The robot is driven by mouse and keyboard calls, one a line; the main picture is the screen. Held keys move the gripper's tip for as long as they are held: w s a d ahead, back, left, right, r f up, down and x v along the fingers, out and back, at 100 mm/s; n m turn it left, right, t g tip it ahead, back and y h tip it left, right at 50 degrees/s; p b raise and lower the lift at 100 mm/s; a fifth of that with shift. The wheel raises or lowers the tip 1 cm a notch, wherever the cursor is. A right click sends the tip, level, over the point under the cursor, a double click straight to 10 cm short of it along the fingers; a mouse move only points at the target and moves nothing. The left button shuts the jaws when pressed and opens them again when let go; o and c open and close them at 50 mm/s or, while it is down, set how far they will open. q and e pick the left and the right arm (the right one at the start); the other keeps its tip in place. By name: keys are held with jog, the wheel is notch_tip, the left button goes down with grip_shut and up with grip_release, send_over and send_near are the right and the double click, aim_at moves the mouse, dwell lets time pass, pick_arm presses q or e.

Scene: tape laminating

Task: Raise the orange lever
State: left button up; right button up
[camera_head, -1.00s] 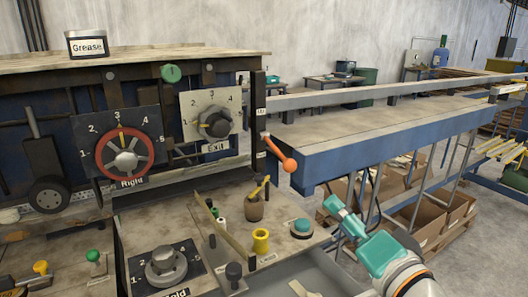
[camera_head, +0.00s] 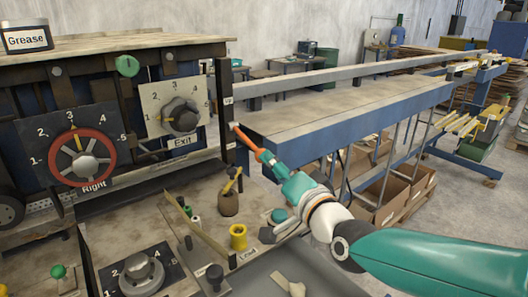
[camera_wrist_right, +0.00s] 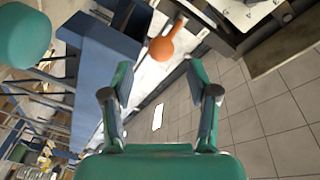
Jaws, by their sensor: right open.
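The orange lever (camera_head: 248,139) sticks out from the dark post at the right end of the machine, sloping down to the right. Its round knob is mostly hidden by my gripper in the head view. In the right wrist view the orange knob (camera_wrist_right: 163,50) shows just beyond the fingertips, a little above the gap between them. My right gripper (camera_head: 272,165) is at the knob end of the lever. Its two fingers stand apart in the right wrist view (camera_wrist_right: 160,70), with nothing between them. My left gripper is not in view.
A blue-sided conveyor table (camera_head: 340,125) runs right behind the lever. Dials (camera_head: 82,157) and a panel with a yellow spool (camera_head: 238,237) and a brown pot (camera_head: 228,204) lie to the left and below. Cardboard boxes (camera_head: 400,195) stand on the floor under the table.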

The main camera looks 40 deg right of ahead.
aim_at(247, 142)
jog(key=p+x, duration=0.1)
jog(key=x, duration=0.5)
jog(key=shift+w, duration=0.3)
grip_shut()
jog(key=shift+d, duration=0.1)
